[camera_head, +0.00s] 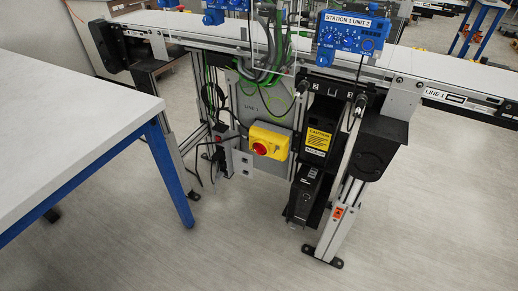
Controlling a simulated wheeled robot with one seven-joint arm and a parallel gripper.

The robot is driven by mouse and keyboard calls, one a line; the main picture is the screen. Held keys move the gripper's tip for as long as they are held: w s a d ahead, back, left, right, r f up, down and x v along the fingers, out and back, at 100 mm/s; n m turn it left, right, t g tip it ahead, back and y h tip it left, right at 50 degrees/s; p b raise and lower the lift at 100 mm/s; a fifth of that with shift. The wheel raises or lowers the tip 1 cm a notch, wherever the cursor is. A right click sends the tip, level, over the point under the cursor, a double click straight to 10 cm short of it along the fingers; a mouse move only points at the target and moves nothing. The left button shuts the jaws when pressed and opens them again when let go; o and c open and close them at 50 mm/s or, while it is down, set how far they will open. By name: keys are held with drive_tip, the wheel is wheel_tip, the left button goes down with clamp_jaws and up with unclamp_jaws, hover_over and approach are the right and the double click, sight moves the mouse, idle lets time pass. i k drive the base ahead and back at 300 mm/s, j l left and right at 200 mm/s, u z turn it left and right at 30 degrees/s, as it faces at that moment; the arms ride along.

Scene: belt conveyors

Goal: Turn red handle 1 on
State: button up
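A red handle (260,148) sits on the front of a yellow switch box (274,141). My gripper is not in view.
A white table (65,95) with blue legs stands at the left. The conveyor (440,68) runs above the box. A black unit with a yellow caution label (318,140) and a metal leg (335,230) stand right of it. Open floor (200,245) lies in front.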

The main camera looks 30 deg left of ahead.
sight(260, 149)
drive_tip(key=i+j+u, duration=0.3)
drive_tip(key=i+j, duration=0.35)
drive_tip(key=i+j+u, duration=0.3)
drive_tip(key=i+j, duration=0.35)
